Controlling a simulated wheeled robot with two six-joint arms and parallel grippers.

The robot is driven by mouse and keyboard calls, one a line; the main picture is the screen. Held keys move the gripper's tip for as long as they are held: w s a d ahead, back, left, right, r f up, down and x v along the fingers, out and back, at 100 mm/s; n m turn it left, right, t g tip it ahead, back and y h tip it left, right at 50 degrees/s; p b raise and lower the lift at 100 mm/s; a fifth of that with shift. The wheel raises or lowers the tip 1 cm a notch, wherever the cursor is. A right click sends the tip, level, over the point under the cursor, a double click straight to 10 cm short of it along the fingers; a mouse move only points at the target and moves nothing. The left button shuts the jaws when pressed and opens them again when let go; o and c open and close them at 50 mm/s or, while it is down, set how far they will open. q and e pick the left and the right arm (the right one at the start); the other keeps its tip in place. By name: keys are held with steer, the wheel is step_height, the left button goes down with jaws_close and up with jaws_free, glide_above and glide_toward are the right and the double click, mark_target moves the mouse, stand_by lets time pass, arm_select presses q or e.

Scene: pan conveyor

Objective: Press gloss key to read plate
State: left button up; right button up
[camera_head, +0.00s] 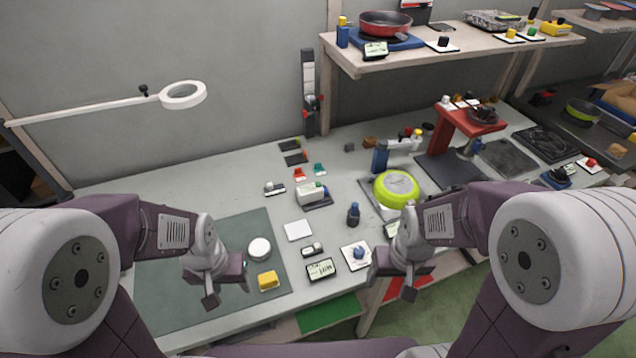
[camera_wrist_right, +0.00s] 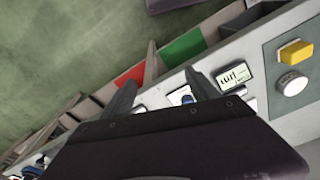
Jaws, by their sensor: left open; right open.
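A white square pad with a blue round button (camera_head: 358,253) lies near the table's front edge; it also shows between my right fingers in the right wrist view (camera_wrist_right: 182,97). A small display plate (camera_head: 321,270) with dark characters lies left of it, too small to read surely. A white device with a green-blue end (camera_head: 310,193) stands on a dark base farther back. I cannot tell which is the gloss key. My right gripper (camera_head: 391,284) is open and empty, right of the blue button. My left gripper (camera_head: 227,287) is open and empty over the green mat.
A yellow block (camera_head: 268,280) and a white puck (camera_head: 259,249) are on the green mat (camera_head: 190,310), close to my left gripper. A dark blue bottle-like item (camera_head: 353,213) stands behind the button. A lime pan (camera_head: 396,187) sits behind my right wrist. The table's front edge is close.

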jaws_close()
stand_by(1.4)
